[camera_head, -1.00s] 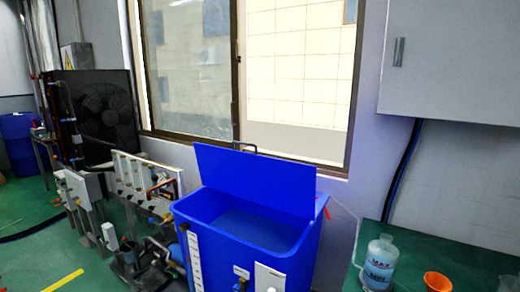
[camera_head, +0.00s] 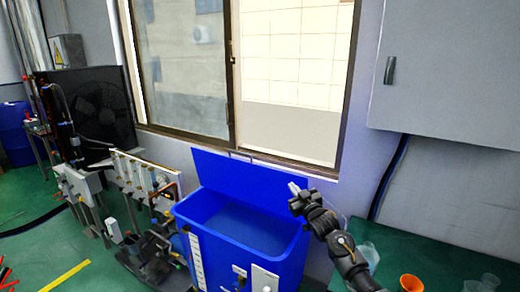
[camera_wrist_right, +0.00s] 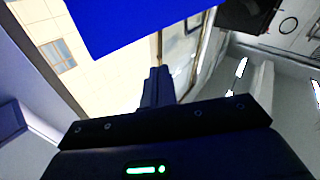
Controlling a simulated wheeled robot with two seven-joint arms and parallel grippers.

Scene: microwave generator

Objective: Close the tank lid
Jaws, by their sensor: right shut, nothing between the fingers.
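The blue tank (camera_head: 275,268) stands below the window with its top open. Its flat blue lid (camera_head: 235,175) is raised upright at the back edge, leaning toward the wall. My right gripper (camera_head: 294,188) is shut and empty, near the right end of the raised lid and above the tank's right rim; whether it touches the lid cannot be told. In the right wrist view the lid (camera_wrist_right: 140,22) fills the top, beyond the shut fingertips (camera_wrist_right: 157,72), with a visible gap in the picture. My left gripper is not in view.
A green table (camera_head: 440,262) at the right holds an orange funnel (camera_head: 411,283) and a clear bottle (camera_head: 369,254) partly behind my right arm. A grey wall cabinet (camera_head: 450,75) hangs above. Equipment with pipes and a white panel (camera_head: 135,180) stands left of the tank.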

